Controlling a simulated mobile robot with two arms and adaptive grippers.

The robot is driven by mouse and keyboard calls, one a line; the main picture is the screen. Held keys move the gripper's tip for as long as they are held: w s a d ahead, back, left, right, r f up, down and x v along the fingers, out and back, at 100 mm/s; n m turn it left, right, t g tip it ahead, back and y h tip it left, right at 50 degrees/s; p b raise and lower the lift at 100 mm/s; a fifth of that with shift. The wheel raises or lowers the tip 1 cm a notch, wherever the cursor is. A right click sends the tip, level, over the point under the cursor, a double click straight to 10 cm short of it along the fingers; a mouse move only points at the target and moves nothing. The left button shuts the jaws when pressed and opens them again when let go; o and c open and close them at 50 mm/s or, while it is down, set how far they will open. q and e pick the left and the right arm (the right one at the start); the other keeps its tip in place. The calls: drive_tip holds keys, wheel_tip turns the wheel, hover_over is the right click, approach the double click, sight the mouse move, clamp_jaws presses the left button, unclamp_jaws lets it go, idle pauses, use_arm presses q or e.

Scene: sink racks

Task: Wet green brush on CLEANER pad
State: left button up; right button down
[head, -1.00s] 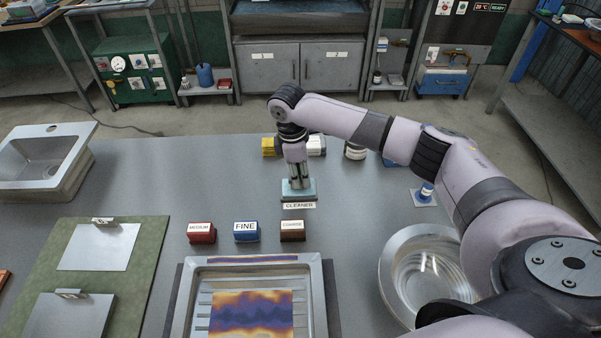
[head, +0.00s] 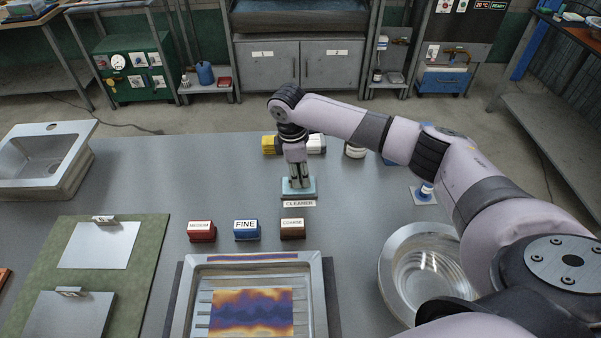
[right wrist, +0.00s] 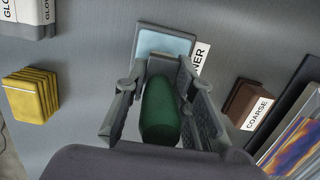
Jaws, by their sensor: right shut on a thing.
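The green brush (right wrist: 160,112) shows in the right wrist view between the two fingers of my right gripper (right wrist: 163,95), which is shut on it. In the head view my right gripper (head: 299,181) points down over the light blue CLEANER pad (head: 312,192). The pad also shows in the right wrist view (right wrist: 165,43), with the brush's far end over its near edge. Whether the brush touches the pad I cannot tell. The CLEANER label (head: 299,203) lies in front of the pad. My left gripper is not in view.
Red MEDIUM (head: 202,231), blue FINE (head: 246,230) and brown COARSE (head: 292,228) blocks stand in front of the pad. A yellow block (head: 269,145) stands behind it. The table's left middle is clear.

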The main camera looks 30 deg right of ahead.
drive_tip(key=shift+s+f+p, duration=0.1)
drive_tip(key=shift+p, duration=0.4)
idle(1.7)
wheel_tip(320, 180, up, 7)
drive_tip(key=p, duration=0.8)
idle(0.4)
idle(0.4)
